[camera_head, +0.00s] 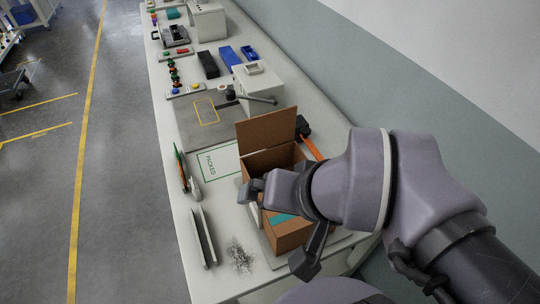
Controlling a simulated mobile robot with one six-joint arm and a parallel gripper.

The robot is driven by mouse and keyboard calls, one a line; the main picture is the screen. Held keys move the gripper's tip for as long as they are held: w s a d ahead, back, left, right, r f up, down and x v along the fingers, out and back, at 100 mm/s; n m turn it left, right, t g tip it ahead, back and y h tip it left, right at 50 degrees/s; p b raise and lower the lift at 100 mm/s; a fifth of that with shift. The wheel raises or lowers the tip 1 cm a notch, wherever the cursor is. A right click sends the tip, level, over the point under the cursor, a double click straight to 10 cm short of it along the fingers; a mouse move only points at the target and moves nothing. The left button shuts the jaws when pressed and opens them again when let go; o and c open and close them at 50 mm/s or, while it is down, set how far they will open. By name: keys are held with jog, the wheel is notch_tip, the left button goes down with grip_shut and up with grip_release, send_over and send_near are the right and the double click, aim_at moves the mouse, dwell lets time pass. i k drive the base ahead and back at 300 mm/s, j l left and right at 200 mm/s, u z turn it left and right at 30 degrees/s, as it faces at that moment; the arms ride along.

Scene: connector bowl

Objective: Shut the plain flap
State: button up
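An open brown cardboard box (291,239) stands on the bench in the head view. A plain brown flap (266,131) stands up at its far side, with no mark on the face I see. A teal strip (281,218) shows on the near part of the box; I cannot tell whether it is on a flap. My gripper (278,228) is over the near part of the box, away from the plain flap. Its dark fingers appear wide apart, one at the left and one at the lower right. My wrist hides much of the box, and any contact is unclear.
A mat marked PACKED (209,163) lies left of the box. A metal channel (203,237) and a pile of grey bits (240,257) lie at the near left. A white block with a dark lever (258,88) stands beyond the flap. The wall runs along the right.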

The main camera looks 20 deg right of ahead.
aim_at(255, 134)
jog(key=i+j+z, duration=0.1)
jog(key=j+z, duration=0.2)
jog(key=j, duration=0.2)
jog(key=j+z, duration=0.3)
jog(key=j, duration=0.2)
jog(key=j+z, duration=0.3)
jog(key=j, duration=0.25)
jog(key=j+z, duration=0.3)
jog(key=j, duration=0.2)
jog(key=k+j+z, duration=0.15)
jog(key=j+z, duration=0.15)
jog(key=j, duration=0.2)
jog(key=k+j+z, duration=0.25)
jog(key=j, duration=0.2)
jog(key=i+j+z, duration=0.5)
jog(key=z, duration=0.2)
jog(key=i+j+z, duration=0.2)
jog(key=j+z, duration=0.15)
